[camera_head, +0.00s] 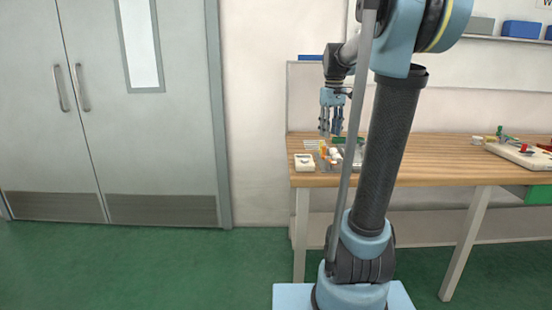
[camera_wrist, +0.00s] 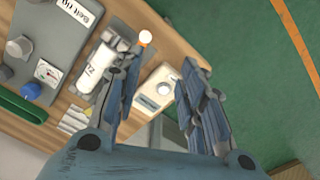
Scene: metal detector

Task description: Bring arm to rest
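My arm stands upright in the middle of the head view and bends over toward the workbench (camera_head: 440,172). My gripper (camera_head: 331,133) hangs pointing down above the left end of the bench, over small parts. In the wrist view my gripper (camera_wrist: 164,72) shows two blue-grey fingers spread apart, with no object held between them. Below and between the fingers is a white box with a round knob (camera_wrist: 158,89), apart from them on the bench. The same white box (camera_head: 305,161) shows at the bench's left front in the head view.
A white cylindrical part (camera_wrist: 97,68) and a grey panel with a dial and knobs (camera_wrist: 48,50) lie close beside the left finger. A white board (camera_head: 520,154) with coloured parts lies at the bench's right. Double doors (camera_head: 110,110) and green floor (camera_head: 130,265) are clear to the left.

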